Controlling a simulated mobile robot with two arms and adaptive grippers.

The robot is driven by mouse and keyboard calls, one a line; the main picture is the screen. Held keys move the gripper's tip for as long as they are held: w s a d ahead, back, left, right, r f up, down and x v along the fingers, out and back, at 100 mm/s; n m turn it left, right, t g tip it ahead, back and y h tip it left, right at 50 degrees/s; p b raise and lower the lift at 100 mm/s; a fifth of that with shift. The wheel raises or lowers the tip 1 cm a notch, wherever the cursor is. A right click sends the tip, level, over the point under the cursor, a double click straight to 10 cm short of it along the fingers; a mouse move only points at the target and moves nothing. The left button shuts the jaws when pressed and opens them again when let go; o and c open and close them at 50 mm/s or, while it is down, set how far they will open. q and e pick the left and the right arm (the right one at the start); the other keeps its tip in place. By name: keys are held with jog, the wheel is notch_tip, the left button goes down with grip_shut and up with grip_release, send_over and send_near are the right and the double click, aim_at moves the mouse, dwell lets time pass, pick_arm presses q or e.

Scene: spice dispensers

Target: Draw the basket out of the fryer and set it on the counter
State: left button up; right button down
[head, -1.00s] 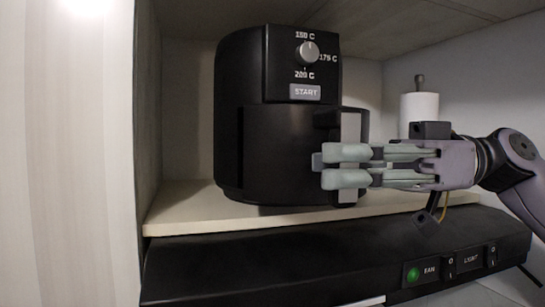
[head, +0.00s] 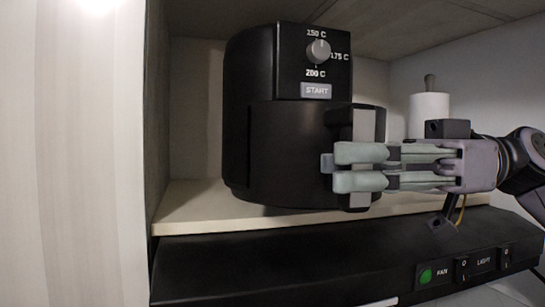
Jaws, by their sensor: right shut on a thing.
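The black fryer (head: 250,75) stands upright on a pale shelf, with a dial and START button on its upper front. Its black basket (head: 285,150) fills the lower front and still sits mostly inside the body. The basket's handle (head: 365,124), black with a grey face, sticks out at the right. My right gripper (head: 345,167) comes in from the right and is shut on this handle, its fingers lying level across it. The fingers hide the handle's middle. My left gripper is not in view.
The shelf (head: 185,212) has a narrow bare strip before the fryer. A black hood panel (head: 250,255) with FAN and LIGHT switches lies below. A white roll (head: 430,105) on a holder stands behind my right arm. A pale wall (head: 70,170) bounds the left.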

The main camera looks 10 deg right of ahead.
jog(key=shift+s+f, duration=0.2)
jog(key=shift+s, duration=0.25)
jog(key=shift+s+a, duration=0.1)
jog(key=shift+s, duration=0.15)
jog(key=shift+s+a+r, duration=0.1)
jog(key=shift+s+a, duration=0.15)
jog(key=shift+s, duration=0.35)
dwell(0.5)
jog(key=c, duration=1.3)
grip_release()
jog(key=shift+r, duration=0.1)
jog(key=shift+w, duration=0.1)
